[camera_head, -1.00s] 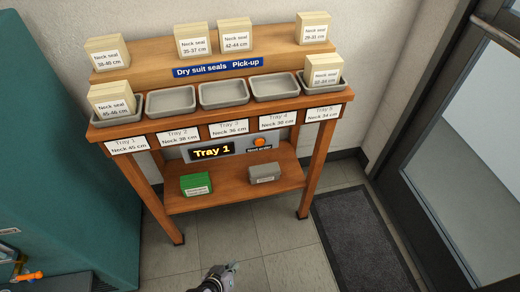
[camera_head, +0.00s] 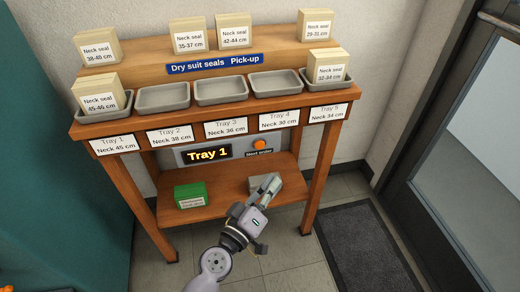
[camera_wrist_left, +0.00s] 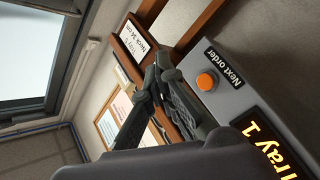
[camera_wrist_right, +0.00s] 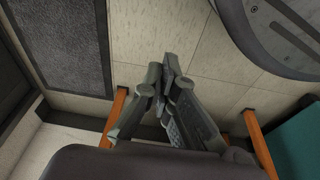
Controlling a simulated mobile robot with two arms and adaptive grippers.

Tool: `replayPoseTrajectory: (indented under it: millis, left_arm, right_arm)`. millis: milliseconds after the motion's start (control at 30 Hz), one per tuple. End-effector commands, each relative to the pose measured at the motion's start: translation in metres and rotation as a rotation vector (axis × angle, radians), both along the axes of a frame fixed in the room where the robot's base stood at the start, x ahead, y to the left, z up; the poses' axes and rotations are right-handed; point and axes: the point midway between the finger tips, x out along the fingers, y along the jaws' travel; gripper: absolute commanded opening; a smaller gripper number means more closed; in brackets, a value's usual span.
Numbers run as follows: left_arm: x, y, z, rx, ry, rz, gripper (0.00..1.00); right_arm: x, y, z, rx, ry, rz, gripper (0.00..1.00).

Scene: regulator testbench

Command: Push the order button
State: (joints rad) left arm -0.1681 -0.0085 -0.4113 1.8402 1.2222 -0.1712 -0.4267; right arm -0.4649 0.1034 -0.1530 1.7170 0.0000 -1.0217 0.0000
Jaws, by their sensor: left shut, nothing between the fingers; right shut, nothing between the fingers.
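The order button is an orange round button (camera_head: 260,144) on a grey panel under the upper shelf, above the "Next order" label. It also shows large in the left wrist view (camera_wrist_left: 206,82). My left gripper (camera_head: 268,184) is shut and empty. In the head view it overlaps the lower shelf, below the button. In the left wrist view its fingertips (camera_wrist_left: 162,66) appear beside the button, apart from it. My right gripper (camera_wrist_right: 168,64) shows only in its own wrist view, shut and empty, with floor tiles behind it.
The display (camera_head: 208,153) reads "Tray 1". A green box (camera_head: 190,195) lies on the lower shelf (camera_head: 226,182); a grey box there is partly covered by my left gripper. Seal boxes and grey trays (camera_head: 221,91) stand above. A table leg (camera_head: 319,180) rises at right.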

Motion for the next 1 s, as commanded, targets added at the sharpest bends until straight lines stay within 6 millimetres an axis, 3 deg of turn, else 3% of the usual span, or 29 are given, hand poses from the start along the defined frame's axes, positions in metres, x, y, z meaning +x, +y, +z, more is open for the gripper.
replayPoseTrajectory:
  millis: [467,900,1000]
  left_arm:
    - [0.007,0.001,0.001,0.0,-0.002,0.0,0.0]
    - [0.063,0.015,0.001,0.0,-0.002,0.0,0.0]
    - [0.073,0.017,-0.001,0.002,-0.003,-0.001,0.0]
  right_arm:
    - [0.0,0.0,0.0,0.0,0.0,0.0,0.0]
    - [0.0,0.0,-0.002,0.0,0.002,0.0,0.0]
    - [0.004,0.0,0.012,0.001,-0.008,-0.001,0.0]
